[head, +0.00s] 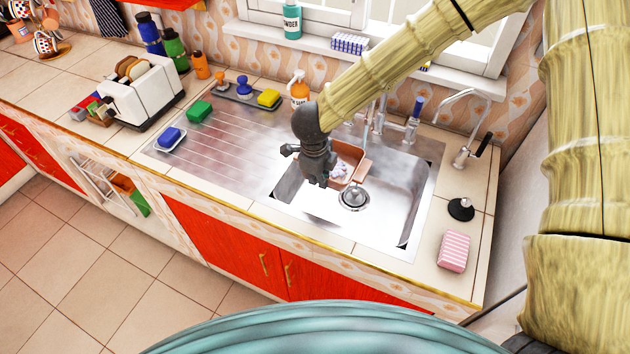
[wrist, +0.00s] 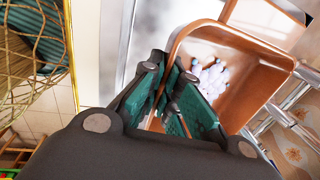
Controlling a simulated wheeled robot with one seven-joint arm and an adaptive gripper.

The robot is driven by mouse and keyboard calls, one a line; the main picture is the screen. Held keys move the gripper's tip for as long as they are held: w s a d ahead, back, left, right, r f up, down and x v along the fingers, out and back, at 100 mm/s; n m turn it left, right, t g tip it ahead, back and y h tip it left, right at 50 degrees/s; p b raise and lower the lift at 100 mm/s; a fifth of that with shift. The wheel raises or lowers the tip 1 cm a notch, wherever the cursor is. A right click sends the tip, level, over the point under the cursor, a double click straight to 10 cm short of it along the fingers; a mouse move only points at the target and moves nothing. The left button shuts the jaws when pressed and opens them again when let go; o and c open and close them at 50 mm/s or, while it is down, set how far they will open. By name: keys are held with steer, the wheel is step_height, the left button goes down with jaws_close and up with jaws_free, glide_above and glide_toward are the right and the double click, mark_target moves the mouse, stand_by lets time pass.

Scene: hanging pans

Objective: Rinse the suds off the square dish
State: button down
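The square dish (head: 349,165) is brown-orange and sits tilted in or just above the sink basin, towards its back. White suds (wrist: 212,76) cling to its inside; they also show in the head view (head: 339,171). My gripper (head: 318,182) is at the dish's left side, over the basin. In the wrist view its teal-padded fingers (wrist: 178,88) are close together around the dish's near wall, one outside and one inside. They look shut on it, though the contact is partly hidden. The dish (wrist: 262,60) fills much of the wrist view.
The steel sink (head: 300,215) has a drain (head: 354,198). A tap (head: 411,120) with a blue top stands behind, and a curved tap (head: 462,125) stands right. A pink striped sponge (head: 454,251) and black stopper (head: 461,209) lie right. The drainboard's middle (head: 215,150) is clear.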

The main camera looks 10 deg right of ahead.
mark_target(342, 164)
steer(key=shift+w+d, duration=0.25)
steer(key=shift+d, duration=0.05)
steer(key=shift+w+d+r, duration=0.1)
steer(key=shift+d+r, duration=0.05)
steer(key=shift+d, duration=0.25)
steer(key=shift+w+d+f, duration=0.2)
steer(key=shift+w+d, duration=0.1)
steer(key=shift+w, duration=0.15)
steer(key=shift+w+d+f, duration=0.15)
steer(key=shift+w+d, duration=0.1)
steer(key=shift+w, duration=0.2)
steer(key=shift+w+d+f, duration=0.15)
steer(key=shift+w+d, duration=0.8)
steer(key=shift+w, duration=0.05)
steer(key=shift+w+d+f+p, duration=0.25)
steer(key=shift+w+d+p, duration=0.15)
steer(key=shift+w+d, duration=0.3)
steer(key=shift+w+d+f+p, duration=0.2)
steer(key=shift+w+d+p, duration=0.15)
steer(key=shift+w+d, duration=0.3)
steer(key=shift+a, duration=0.1)
steer(key=shift+s, duration=0.15)
steer(key=shift+s+d+p, duration=0.2)
steer(key=shift+d+p, duration=0.1)
steer(key=shift+d, duration=0.15)
